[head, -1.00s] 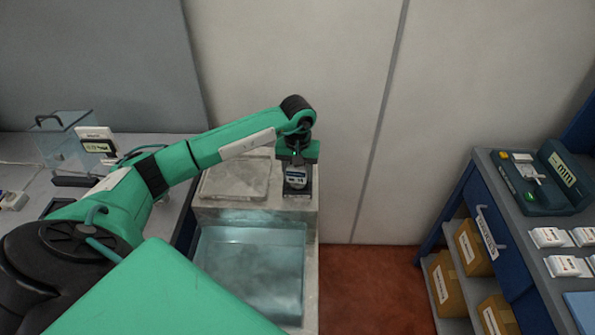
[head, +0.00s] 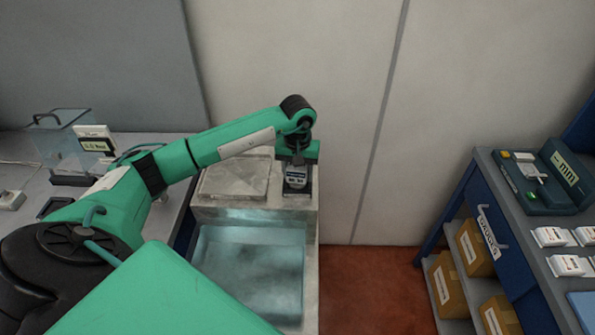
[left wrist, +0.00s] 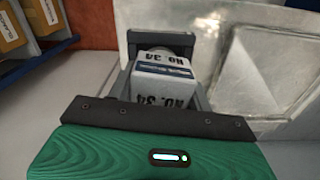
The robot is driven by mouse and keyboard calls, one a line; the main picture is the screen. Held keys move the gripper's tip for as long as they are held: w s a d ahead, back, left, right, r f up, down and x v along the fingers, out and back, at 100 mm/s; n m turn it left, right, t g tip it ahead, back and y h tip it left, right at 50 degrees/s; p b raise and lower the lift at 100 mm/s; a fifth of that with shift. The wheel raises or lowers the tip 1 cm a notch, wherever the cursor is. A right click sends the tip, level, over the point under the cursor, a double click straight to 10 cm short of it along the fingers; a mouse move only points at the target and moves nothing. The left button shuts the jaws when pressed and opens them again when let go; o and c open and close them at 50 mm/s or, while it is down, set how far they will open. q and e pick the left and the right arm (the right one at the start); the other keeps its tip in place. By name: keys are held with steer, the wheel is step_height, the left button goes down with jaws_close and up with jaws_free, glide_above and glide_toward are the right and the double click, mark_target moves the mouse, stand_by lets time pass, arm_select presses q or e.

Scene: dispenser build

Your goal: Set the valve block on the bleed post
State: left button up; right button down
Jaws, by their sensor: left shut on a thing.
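My left gripper (head: 297,169) hangs over the back right corner of a pale stone-like stand. It is shut on the valve block (head: 295,179), a small pale block with a dark band. In the left wrist view the valve block (left wrist: 163,80) is white, marked "NO. 34", and sits between the grey fingers. A dark fixture (left wrist: 160,38), perhaps the bleed post's mount, shows just past it. In the head view the dark fixture is mostly hidden under the block. I cannot tell whether block and post touch. My right gripper is not in view.
The pale stand (head: 312,235) has a raised square slab (head: 235,180) and a sunken glassy basin (head: 250,265) left of the gripper. A blue workbench (head: 490,180) with a green device (head: 545,185) and white packs stands right. A clear box (head: 60,140) is at left.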

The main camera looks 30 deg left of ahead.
arm_select(q)
steer(key=shift+f, duration=0.25)
steer(key=o, duration=1.2)
steer(key=shift+o, duration=0.2)
steer(key=shift+s, duration=0.1)
steer(key=shift+r, duration=0.1)
steer(key=shift+r, duration=0.65)
steer(key=shift+r+p, duration=0.75)
steer(key=shift+r, duration=0.95)
steer(key=shift+r+p, duration=1.1)
steer(key=shift+r, duration=2)
